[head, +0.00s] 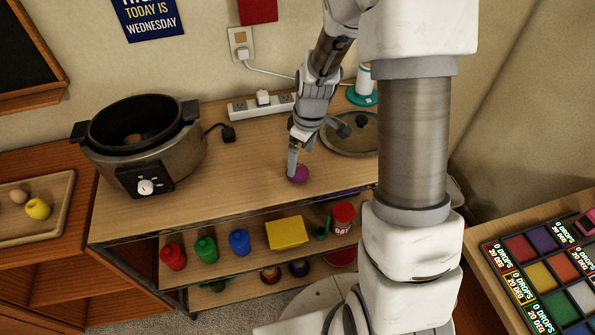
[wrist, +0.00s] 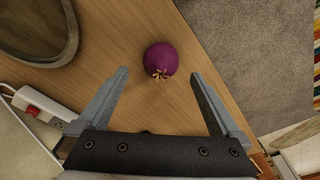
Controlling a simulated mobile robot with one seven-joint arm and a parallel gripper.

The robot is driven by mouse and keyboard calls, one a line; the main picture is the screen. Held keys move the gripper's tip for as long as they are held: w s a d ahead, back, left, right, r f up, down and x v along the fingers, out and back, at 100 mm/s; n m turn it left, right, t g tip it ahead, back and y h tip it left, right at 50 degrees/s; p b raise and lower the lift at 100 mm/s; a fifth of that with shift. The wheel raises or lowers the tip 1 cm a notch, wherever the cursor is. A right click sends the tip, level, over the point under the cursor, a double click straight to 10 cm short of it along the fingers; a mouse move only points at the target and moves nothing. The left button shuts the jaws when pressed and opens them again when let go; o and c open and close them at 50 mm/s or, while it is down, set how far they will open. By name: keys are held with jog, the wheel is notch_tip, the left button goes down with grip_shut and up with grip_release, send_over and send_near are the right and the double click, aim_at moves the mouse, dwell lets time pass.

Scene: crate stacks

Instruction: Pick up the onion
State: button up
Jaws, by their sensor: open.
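A round purple onion (head: 299,174) sits on the wooden counter (head: 230,185), near its front edge. In the wrist view the onion (wrist: 161,61) shows its pale root tuft facing my gripper. My gripper (head: 293,165) is beside the onion in the head view, at its upper left. In the wrist view my gripper (wrist: 162,80) is open, its two fingers spread wide, with the onion centred just beyond the fingertips. Nothing is between the fingers.
A pot lid (head: 352,133) lies on the counter to the right. A slow cooker (head: 143,143) stands at the left. A white power strip (head: 262,105) lies along the wall. A lower shelf holds several bottles, a yellow box (head: 286,233) and a red can (head: 343,217).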

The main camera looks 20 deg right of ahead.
aim_at(299, 166)
jog(key=shift+w+a+f+p, duration=0.15)
jog(key=shift+a+f+p, duration=0.05)
jog(key=shift+f, duration=1.25)
jog(key=shift+w+a+f+p, duration=0.1)
jog(key=shift+a+f+p, duration=0.05)
jog(key=shift+f, duration=1.25)
jog(key=c, duration=1.5)
jog(key=shift+r, duration=0.1)
